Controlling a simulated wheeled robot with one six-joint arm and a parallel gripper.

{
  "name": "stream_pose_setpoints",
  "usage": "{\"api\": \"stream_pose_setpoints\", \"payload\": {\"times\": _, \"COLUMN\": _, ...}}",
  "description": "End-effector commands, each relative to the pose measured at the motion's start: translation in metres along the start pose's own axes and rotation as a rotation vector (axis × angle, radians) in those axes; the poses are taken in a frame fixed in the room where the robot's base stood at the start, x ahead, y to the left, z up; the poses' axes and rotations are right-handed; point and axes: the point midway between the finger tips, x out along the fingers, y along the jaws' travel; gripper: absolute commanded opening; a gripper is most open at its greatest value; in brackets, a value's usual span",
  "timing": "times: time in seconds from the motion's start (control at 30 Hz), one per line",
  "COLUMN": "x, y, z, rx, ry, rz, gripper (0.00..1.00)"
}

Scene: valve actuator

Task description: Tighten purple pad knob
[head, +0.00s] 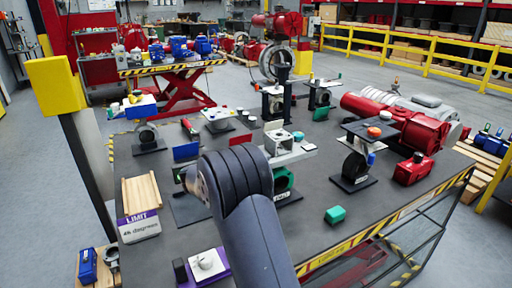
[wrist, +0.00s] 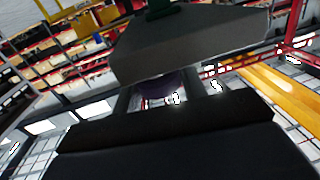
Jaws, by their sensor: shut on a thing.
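In the wrist view my gripper (wrist: 160,103) shows as two dark fingers, shut on a dark purple knob (wrist: 160,86) that sits between them. The knob is in shadow and only partly visible. It lies against the edge of a grey plate (wrist: 190,48) that fills the upper middle of the view, with a dark green part at its top. In the head view my gripper and the held knob are hidden behind my dark arm. How far the knob is turned cannot be told.
On the dark workbench (head: 285,240), a grey-topped stand with a green valve (head: 284,181) is just right of my arm. A LIMIT sign (head: 140,226) and a white block on a purple base (head: 207,264) are left.

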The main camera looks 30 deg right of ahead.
Motion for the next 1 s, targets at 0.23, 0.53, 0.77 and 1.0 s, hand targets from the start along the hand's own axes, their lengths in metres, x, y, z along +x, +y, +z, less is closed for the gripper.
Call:
{"api": "stream_pose_setpoints", "payload": {"times": 0.23, "x": 0.0008, "y": -0.0003, "z": -0.0003, "rx": -0.001, "ry": -0.001, "rz": 0.101, "gripper": 0.17}}
{"api": "stream_pose_setpoints", "payload": {"times": 0.53, "x": 0.0005, "y": 0.0003, "z": 0.001, "rx": -0.001, "ry": -0.002, "rz": 0.139, "gripper": 0.17}}
{"api": "stream_pose_setpoints", "payload": {"times": 0.77, "x": 0.0005, "y": 0.0005, "z": 0.0013, "rx": -0.001, "ry": -0.002, "rz": 0.14, "gripper": 0.17}}
{"api": "stream_pose_setpoints", "payload": {"times": 1.0, "x": 0.0003, "y": 0.0004, "z": 0.001, "rx": -0.001, "ry": -0.002, "rz": 0.139, "gripper": 0.53}}
